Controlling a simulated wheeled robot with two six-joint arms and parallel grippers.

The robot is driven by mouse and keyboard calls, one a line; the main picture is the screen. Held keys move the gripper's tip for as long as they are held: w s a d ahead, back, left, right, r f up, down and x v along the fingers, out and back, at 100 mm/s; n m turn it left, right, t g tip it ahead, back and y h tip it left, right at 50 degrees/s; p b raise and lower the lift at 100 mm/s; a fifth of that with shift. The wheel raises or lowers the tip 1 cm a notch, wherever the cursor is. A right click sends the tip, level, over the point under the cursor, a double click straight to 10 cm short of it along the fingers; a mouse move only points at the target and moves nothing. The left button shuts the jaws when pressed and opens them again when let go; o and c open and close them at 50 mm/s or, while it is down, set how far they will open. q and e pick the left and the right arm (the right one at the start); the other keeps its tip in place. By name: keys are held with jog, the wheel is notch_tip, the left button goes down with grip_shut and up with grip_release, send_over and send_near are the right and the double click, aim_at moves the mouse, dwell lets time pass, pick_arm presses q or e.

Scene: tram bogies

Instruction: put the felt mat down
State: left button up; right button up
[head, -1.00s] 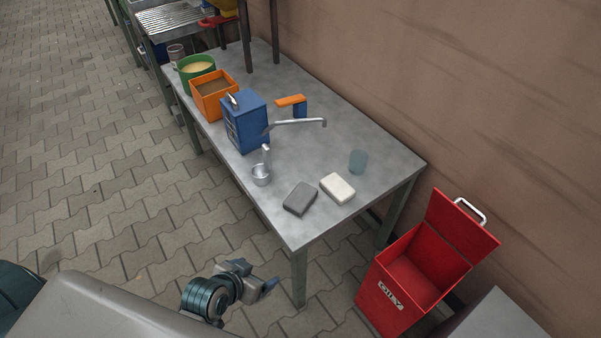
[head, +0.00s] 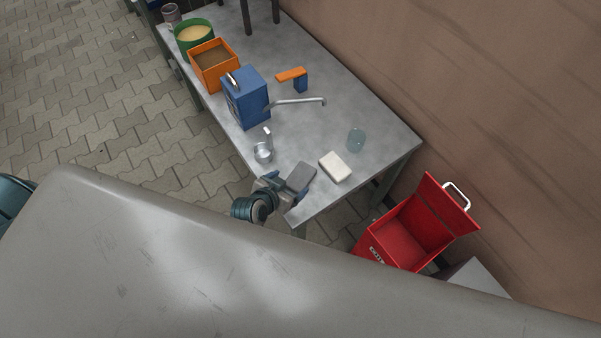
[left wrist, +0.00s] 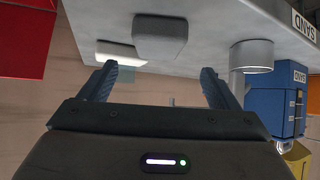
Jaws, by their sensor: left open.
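A dark grey, flat, rounded block (head: 301,175) lies on the metal table (head: 327,204) near its front corner. It may be the felt mat, though I cannot tell its material. My left gripper (head: 287,187) is at the table's near edge, with its blue fingers apart, close to the grey block and holding nothing. In the left wrist view, the picture is upside down. There the grey block (left wrist: 160,38) shows beyond the open left gripper (left wrist: 160,86), apart from the fingers. My right gripper is out of view.
A cream block (head: 335,167) lies right of the grey one. A blue box (head: 246,100), orange box (head: 213,68) and green pot (head: 194,38) stand farther back. An open red bin (head: 415,232) stands beside the table.

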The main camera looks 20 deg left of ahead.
aim_at(300, 176)
pick_arm(q)
jog(key=x, duration=0.2)
jog(key=shift+w+f, duration=0.25)
jog(key=shift+w, duration=0.1)
jog(key=shift+w+d+f+p, duration=0.3)
jog(key=shift+w+p, duration=0.1)
jog(key=shift+w, duration=0.1)
jog(key=shift+p+x, duration=0.3)
jog(key=shift+x, duration=1.65)
jog(key=shift+s, duration=0.1)
jog(key=c, duration=1.1)
jog(key=shift+c, duration=0.2)
